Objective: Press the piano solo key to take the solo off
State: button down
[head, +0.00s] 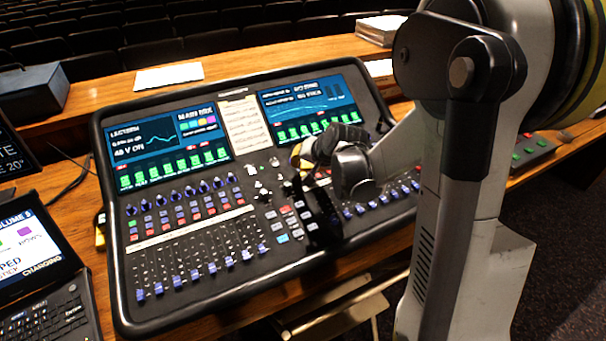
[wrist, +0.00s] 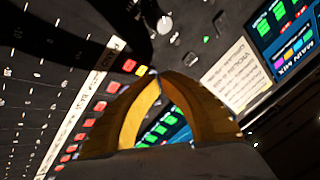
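The mixing desk (head: 160,262) lies tilted on the wooden table, with faders, knobs and keys below two lit screens. In the head view my gripper (head: 296,156) is over the desk's middle, partly hidden.
The left screen (head: 168,145) and right screen (head: 308,106) rise behind the controls, with a paper list (head: 244,125) between them. A laptop (head: 40,270) stands at the left. A small box with green keys (head: 530,150) lies at the right. My arm hides part of the desk's right side.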

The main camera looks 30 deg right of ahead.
aim_at(301, 174)
jog(key=shift+f, duration=0.1)
dwell(0.3)
jog(key=shift+f+b, duration=0.3)
jog(key=shift+b, duration=0.15)
jog(key=shift+f, duration=0.25)
dwell(0.3)
jog(key=shift+r, duration=0.1)
jog(key=shift+r+p, duration=0.3)
jog(key=shift+r, duration=0.3)
jog(key=r+p, duration=0.2)
jog(key=r, duration=0.1)
jog(key=r+p, duration=0.2)
jog(key=shift+s, duration=0.25)
dwell(1.0)
